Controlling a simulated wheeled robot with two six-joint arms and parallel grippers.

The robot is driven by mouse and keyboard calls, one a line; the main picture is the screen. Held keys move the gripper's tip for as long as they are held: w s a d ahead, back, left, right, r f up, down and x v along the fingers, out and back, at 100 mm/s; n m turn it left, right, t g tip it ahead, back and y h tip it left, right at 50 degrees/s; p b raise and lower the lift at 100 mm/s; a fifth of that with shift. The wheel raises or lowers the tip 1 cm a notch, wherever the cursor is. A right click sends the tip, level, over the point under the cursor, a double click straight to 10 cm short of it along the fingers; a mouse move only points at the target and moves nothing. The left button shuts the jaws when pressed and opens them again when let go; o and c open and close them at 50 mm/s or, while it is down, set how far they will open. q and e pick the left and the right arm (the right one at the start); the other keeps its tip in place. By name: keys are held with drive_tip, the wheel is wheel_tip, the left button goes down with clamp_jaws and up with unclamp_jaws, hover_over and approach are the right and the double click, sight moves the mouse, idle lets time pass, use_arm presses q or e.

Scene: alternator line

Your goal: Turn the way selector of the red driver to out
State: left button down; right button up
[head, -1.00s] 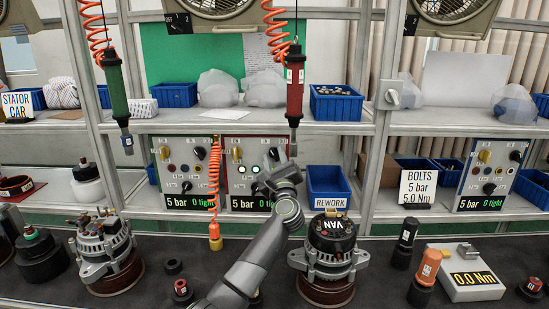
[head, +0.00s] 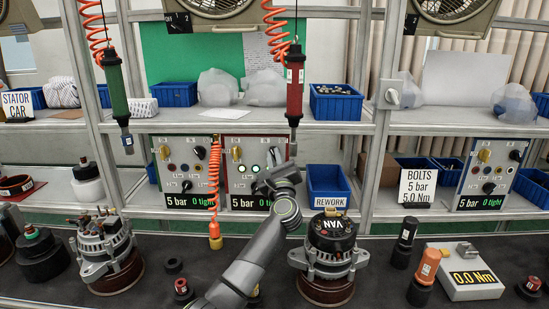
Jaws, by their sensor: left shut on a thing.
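The red driver (head: 295,88) hangs upright from an orange coiled hose at the middle. Its control panel (head: 230,184) stands on the lower shelf below it, edged in red, with a yellow knob, small buttons, two lit lamps and a display reading 5 bar and 0 tight. A black knob (head: 275,155) shows at its upper right. My left gripper (head: 260,187) is at the lower middle of this panel, shut on a black selector knob that its fingers mostly hide. The selector's setting cannot be read. My right gripper is not in view.
A green driver (head: 117,92) hangs at left above a similar panel (head: 180,180). A blue rework bin (head: 328,183) stands right of my gripper. Alternators (head: 105,250) and (head: 330,262) stand on the dark bench on both sides of my forearm.

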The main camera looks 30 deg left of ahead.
use_arm(q)
drive_tip(key=m+t+h+p, duration=0.1)
drive_tip(key=m+p, duration=0.1)
drive_tip(key=m, duration=0.2)
drive_tip(key=shift+r, duration=0.1)
drive_tip(key=shift+s+a+m+t+h+p, duration=0.1)
drive_tip(key=shift+m+t+h+p, duration=0.4)
drive_tip(key=shift+m+h+p, duration=1.15)
drive_tip(key=shift+w+d+m+t+h+p, duration=0.1)
drive_tip(key=shift+m+t+h+p, duration=0.6)
drive_tip(key=shift+m, duration=1.85)
drive_tip(key=shift+s+a+m+t+h+p, duration=0.1)
drive_tip(key=shift+m+t+h+p, duration=0.2)
drive_tip(key=shift+m+h+p, duration=1)
drive_tip(key=shift+m+y, duration=0.25)
drive_tip(key=shift+m, duration=0.75)
drive_tip(key=shift+f, duration=0.2)
drive_tip(key=c, duration=1.5)
unclamp_jaws()
drive_tip(key=shift+r, duration=0.1)
drive_tip(key=shift+s, duration=0.1)
